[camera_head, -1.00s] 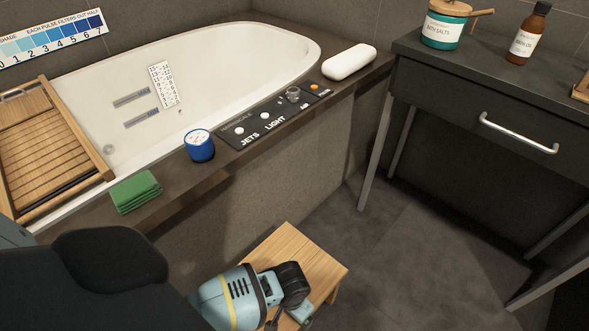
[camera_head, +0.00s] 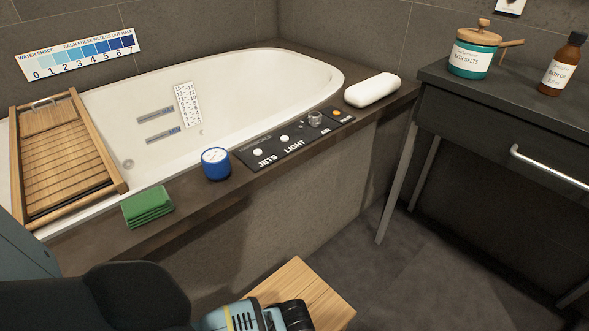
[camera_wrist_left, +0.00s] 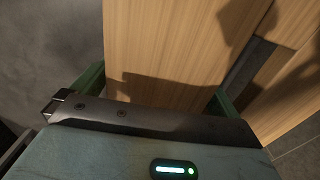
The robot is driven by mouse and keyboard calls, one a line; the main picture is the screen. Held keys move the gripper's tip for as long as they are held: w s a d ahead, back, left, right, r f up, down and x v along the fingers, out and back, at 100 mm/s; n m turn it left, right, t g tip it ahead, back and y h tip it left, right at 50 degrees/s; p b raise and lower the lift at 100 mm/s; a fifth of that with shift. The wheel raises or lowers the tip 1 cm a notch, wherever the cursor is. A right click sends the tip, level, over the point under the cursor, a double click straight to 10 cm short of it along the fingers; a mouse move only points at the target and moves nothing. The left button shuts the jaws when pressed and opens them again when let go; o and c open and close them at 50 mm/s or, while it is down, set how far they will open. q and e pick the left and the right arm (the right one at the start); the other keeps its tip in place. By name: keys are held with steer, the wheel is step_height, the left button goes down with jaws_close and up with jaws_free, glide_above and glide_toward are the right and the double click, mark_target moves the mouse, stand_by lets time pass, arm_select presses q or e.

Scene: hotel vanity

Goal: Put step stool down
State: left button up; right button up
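The light wooden step stool (camera_head: 317,293) is at the bottom of the head view, in front of the tub. Its top is partly hidden by my left arm and the lower frame edge; its feet are out of view. In the left wrist view a wooden part of the stool (camera_wrist_left: 160,45) fills the space between the two green fingers of my left gripper (camera_wrist_left: 158,95). The fingers lie close against both sides of this part, so the gripper looks shut on it. My right gripper is in neither view.
The bathtub ledge (camera_head: 190,215) behind the stool holds a green cloth (camera_head: 148,207), a blue jar (camera_head: 215,163) and a control panel (camera_head: 290,140). A dark vanity (camera_head: 490,120) stands at right. Grey floor (camera_head: 400,270) between them is clear.

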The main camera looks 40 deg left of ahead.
arm_select(q)
steer(key=shift+r, duration=0.25)
step_height(320, 180, up, 10)
steer(key=p, duration=0.5)
steer(key=shift+r+p, duration=0.1)
steer(key=shift+p, duration=0.2)
steer(key=shift+r+p, duration=0.3)
steer(key=shift+r, duration=0.5)
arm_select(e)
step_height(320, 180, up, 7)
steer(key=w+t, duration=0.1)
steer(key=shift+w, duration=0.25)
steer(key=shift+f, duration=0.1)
